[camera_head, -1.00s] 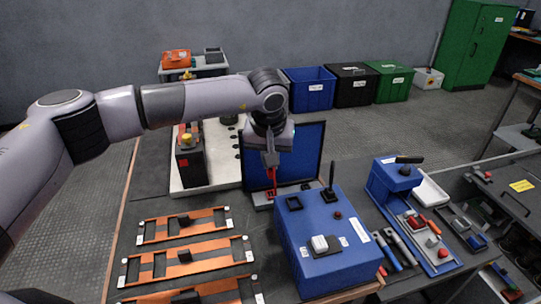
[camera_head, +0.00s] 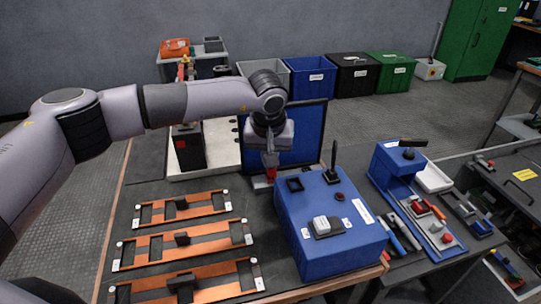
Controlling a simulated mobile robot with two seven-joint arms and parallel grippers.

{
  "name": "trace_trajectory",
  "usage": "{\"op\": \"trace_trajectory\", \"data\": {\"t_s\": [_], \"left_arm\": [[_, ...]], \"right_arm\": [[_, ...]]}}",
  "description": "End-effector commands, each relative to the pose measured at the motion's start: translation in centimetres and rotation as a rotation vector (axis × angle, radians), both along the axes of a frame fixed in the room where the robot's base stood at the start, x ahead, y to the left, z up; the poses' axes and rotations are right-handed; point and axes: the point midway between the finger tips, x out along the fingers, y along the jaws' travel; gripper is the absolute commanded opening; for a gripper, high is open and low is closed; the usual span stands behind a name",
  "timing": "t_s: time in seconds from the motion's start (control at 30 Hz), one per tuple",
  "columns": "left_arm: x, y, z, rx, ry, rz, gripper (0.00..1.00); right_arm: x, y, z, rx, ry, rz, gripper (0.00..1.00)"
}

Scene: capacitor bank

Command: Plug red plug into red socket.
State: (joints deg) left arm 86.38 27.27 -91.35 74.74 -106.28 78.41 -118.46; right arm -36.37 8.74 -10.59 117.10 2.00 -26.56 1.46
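My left gripper (camera_head: 270,161) points down in front of the blue panel (camera_head: 306,142), at the back of the workbench. It appears shut on a red plug (camera_head: 271,174), whose red body shows just below the fingers. The plug is right above or at a low pale base (camera_head: 262,182) at the foot of the panel. The red socket cannot be told apart from the plug here; gripper and plug cover that spot. I cannot tell whether the plug is seated or just above. My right gripper is not in view.
A blue box (camera_head: 322,262) with a black lever stands right of the plug. A black box with a red mark (camera_head: 190,148) stands to the left. Orange frames (camera_head: 180,240) lie at the front left. A blue tool stand (camera_head: 392,165) is at the right.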

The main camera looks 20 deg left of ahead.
Motion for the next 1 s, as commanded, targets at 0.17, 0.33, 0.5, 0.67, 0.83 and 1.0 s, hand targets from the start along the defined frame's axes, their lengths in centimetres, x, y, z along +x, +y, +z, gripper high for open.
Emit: {"op": "trace_trajectory", "data": {"t_s": [0.17,0.33,0.5,0.67,0.83,1.0], "left_arm": [[0.01,-0.02,0.03,0.0,0.0,0.0,0.0],[0.0,-0.02,-0.04,0.0,0.0,0.0,0.0],[0.0,-0.02,-0.3,0.0,0.0,0.0,0.0],[0.0,-0.02,-0.55,0.0,0.0,0.0,0.0],[0.0,-0.02,-0.81,0.0,0.0,0.0,0.0],[-0.01,-0.01,-0.84,0.0,0.0,0.0,0.38]], "right_arm": [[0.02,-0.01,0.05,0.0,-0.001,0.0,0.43],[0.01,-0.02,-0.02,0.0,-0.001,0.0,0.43],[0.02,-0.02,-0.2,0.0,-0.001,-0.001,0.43],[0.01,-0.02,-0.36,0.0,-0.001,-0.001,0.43],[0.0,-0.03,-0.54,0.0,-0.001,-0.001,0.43],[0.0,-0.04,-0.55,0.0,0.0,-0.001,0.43]]}}
